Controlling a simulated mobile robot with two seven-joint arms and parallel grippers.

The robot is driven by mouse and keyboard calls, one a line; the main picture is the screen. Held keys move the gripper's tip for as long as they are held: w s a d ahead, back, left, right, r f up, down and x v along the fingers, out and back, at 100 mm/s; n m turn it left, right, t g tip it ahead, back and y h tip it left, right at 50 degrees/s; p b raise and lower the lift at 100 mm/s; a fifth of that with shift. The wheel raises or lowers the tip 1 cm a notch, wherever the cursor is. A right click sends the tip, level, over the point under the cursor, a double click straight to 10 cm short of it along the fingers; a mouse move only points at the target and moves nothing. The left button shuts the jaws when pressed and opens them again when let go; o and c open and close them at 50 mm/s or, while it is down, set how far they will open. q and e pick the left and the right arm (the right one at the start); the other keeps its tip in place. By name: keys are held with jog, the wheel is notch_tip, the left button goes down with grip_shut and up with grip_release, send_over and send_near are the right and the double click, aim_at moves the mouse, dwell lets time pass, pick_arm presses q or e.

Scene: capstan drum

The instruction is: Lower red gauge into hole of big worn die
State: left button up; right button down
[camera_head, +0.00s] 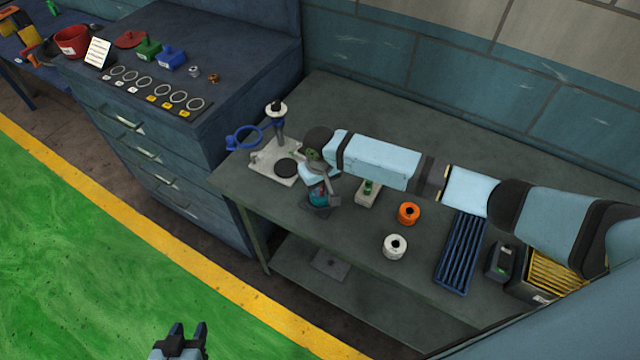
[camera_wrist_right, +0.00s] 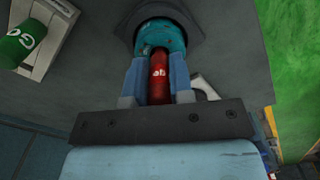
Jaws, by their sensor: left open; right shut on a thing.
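My right gripper (camera_wrist_right: 154,82) is shut on the red gauge (camera_wrist_right: 158,78), which carries white lettering and sits between the two blue fingers. The gauge's far end meets a teal round die (camera_wrist_right: 160,36) in the right wrist view; I cannot tell whether it is inside the hole. The die stands on a dark base (camera_wrist_right: 205,22). In the head view the teal die (camera_head: 318,197) is at the table's front edge, partly covered by my right gripper (camera_head: 328,192). My left gripper (camera_head: 184,335) is open and empty, low over the green floor, away from the table.
A pale rack (camera_head: 366,197) with a green gauge (camera_wrist_right: 20,45) stands beside the die. A press stand (camera_head: 270,160) is left of it. An orange ring (camera_head: 408,213), white ring (camera_head: 395,246) and blue ribbed tray (camera_head: 462,255) lie to the right.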

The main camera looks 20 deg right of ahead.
jog(key=shift+f, duration=0.15)
dwell(0.4)
jog(key=shift+p, duration=0.4)
jog(key=shift+p, duration=0.3)
jog(key=shift+f+p, duration=0.25)
jog(key=shift+p, duration=0.1)
dwell(0.9)
jog(key=shift+f, duration=0.2)
dwell(1.2)
jog(key=c, duration=0.9)
grip_release()
